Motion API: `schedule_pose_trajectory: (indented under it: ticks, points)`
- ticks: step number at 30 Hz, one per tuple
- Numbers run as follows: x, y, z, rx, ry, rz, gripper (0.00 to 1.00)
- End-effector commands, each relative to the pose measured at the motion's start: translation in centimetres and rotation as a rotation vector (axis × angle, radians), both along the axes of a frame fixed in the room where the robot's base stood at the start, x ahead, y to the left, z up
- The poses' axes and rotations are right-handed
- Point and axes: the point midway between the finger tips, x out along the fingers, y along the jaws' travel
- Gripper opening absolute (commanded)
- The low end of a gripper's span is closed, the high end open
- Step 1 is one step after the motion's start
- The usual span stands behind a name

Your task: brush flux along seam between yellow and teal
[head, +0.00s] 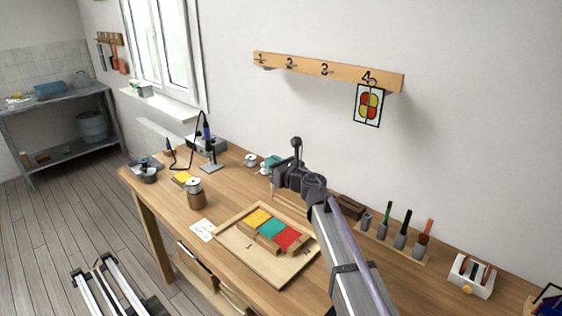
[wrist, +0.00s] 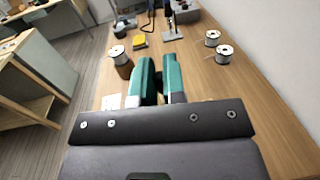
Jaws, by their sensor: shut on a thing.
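The yellow piece (head: 258,217), the teal piece (head: 271,229) and a red piece (head: 288,237) lie side by side in a row on a wooden board (head: 250,259). The yellow-teal seam (head: 265,223) runs between the first two. My gripper (head: 272,165) is above the bench, behind and apart from the board. Its teal fingers show in the wrist view (wrist: 161,78) with a small gap between them. They are shut on a thin thing, likely the flux brush; a pale stick (head: 272,188) shows below the gripper. The brush tip cannot be made out.
A solder spool on a brown jar (head: 195,194) and a white card (head: 202,230) stand left of the board. The soldering iron stand (head: 211,165) and yellow sponge (head: 182,178) are farther back. A tool rack (head: 393,243) is at right. A numbered rail (head: 325,70) holds a pattern (head: 368,104).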

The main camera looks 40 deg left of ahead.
Motion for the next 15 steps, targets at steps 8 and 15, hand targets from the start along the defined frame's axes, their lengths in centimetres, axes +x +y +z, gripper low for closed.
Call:
schedule_pose_trajectory:
  ticks: [8,15]
  points:
    - [-0.1,0.0,-1.4,0.000,0.000,0.004,0.00]
    - [-0.1,0.0,-3.2,0.000,0.000,0.003,0.00]
